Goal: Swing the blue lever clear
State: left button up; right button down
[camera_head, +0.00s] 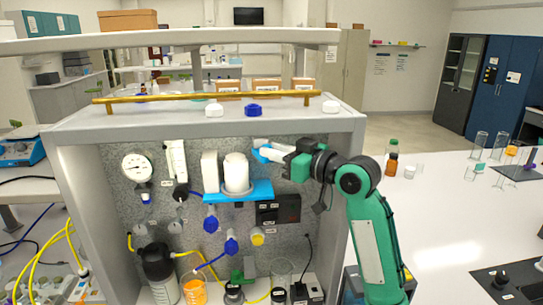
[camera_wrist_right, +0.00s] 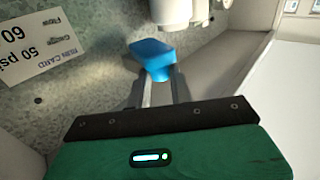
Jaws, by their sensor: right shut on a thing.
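The blue lever (camera_head: 263,156) shows in the head view on the grey speckled panel, to the right of the white cylinder. My right gripper (camera_head: 270,153) reaches it from the right and is shut on it. In the right wrist view the blue lever (camera_wrist_right: 152,57) is a blue block at the tips of the two fingers of my right gripper (camera_wrist_right: 158,82). How the lever joins the panel is hidden. My left gripper is in neither view.
A white cylinder (camera_head: 236,172) stands on a blue shelf (camera_head: 241,193) just left of my gripper. A dark box (camera_head: 278,210) sits below. The cabinet's right wall (camera_head: 339,222) is close to my arm. Bottles and glassware stand on the white table at right.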

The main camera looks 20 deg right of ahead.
jog(key=shift+w+d+n+g+y+b, duration=0.1)
jog(key=shift+d+n+g+y+b, duration=0.25)
jog(key=shift+n+y, duration=0.2)
jog(key=shift+g+y, duration=0.25)
jog(key=shift+y, duration=0.1)
jog(key=c, duration=1.3)
grip_release()
jog(key=shift+w, duration=0.1)
jog(key=shift+o, duration=0.2)
jog(key=shift+a, duration=0.1)
